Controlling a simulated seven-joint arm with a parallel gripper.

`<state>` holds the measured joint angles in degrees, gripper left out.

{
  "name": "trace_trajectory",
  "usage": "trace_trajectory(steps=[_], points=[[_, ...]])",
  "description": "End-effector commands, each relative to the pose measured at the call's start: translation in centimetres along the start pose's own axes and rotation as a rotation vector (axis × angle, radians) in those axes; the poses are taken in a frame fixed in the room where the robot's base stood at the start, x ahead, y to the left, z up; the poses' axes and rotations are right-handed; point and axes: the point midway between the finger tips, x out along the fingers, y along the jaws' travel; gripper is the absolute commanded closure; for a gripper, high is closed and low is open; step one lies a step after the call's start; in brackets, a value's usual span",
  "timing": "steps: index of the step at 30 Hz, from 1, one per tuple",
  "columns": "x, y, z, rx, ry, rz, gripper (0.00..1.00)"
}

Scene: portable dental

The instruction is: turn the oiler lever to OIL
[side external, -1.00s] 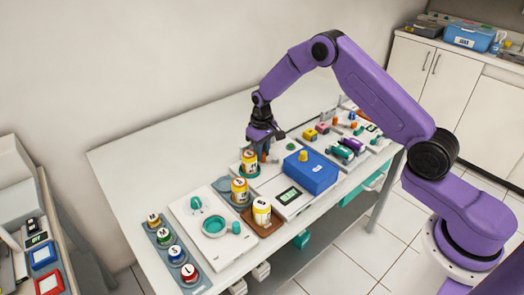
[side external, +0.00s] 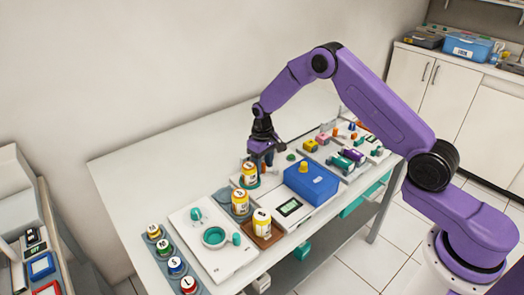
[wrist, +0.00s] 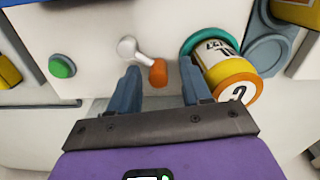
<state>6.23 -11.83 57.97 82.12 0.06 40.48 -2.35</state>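A lever with a pale grey arm (wrist: 136,50) and an orange knob (wrist: 158,75) shows on a white panel in the wrist view; I take it to be the oiler lever. Its round pivot is at the upper left of the knob. My gripper (wrist: 160,69) is open, with one blue-grey finger on each side of the knob and visible gaps to both. I can make out no OIL mark.
A yellow-topped bottle (wrist: 228,76) in a teal ring (wrist: 197,38) stands close to the right finger. A green button (wrist: 62,67) is left of the lever. A blue box (side external: 312,184) stands nearby to the right in the side view.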

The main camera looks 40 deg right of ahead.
Motion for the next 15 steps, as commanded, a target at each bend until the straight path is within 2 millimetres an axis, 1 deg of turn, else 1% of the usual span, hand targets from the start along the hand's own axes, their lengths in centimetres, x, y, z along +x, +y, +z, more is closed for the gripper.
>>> trace_trajectory(steps=[5,15], points=[[-2.4,0.0,-0.2,0.000,0.007,0.000,0.53],[-9.7,-0.1,-0.2,-0.001,0.010,0.000,0.53]])
